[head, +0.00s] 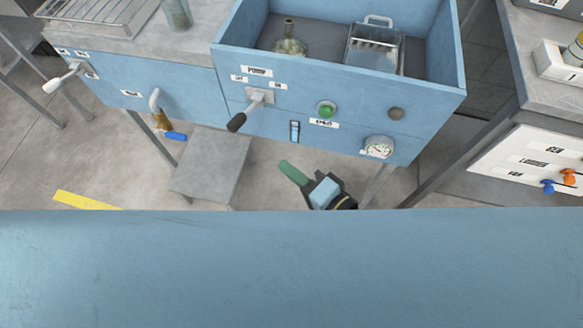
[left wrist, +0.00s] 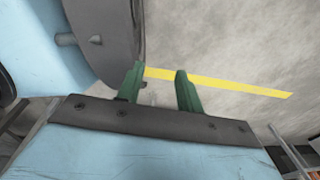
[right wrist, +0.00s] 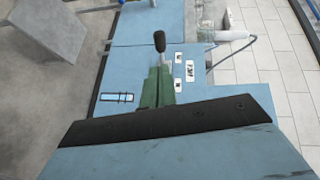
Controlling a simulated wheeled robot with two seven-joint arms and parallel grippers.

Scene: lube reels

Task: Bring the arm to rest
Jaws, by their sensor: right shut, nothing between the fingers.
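My right gripper (head: 292,171) shows in the head view in front of and below the blue panel (head: 350,133). Its green fingers point up and left and are shut on nothing. In the right wrist view the right gripper (right wrist: 158,80) has its fingers together, with the black-knobbed lever (right wrist: 160,42) beyond their tips. The same lever (head: 245,113) is on the panel in the head view, apart from the fingers. My left gripper (left wrist: 158,74) shows only in the left wrist view. Its two green fingers stand apart over the floor, with nothing between them.
The panel carries a green button (head: 326,109) and a gauge (head: 378,147). A flask (head: 290,46) and a metal-handled container (head: 374,50) stand in the blue tray above. A grey stool (head: 212,165) stands below. A white cabinet (head: 530,160) is at right.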

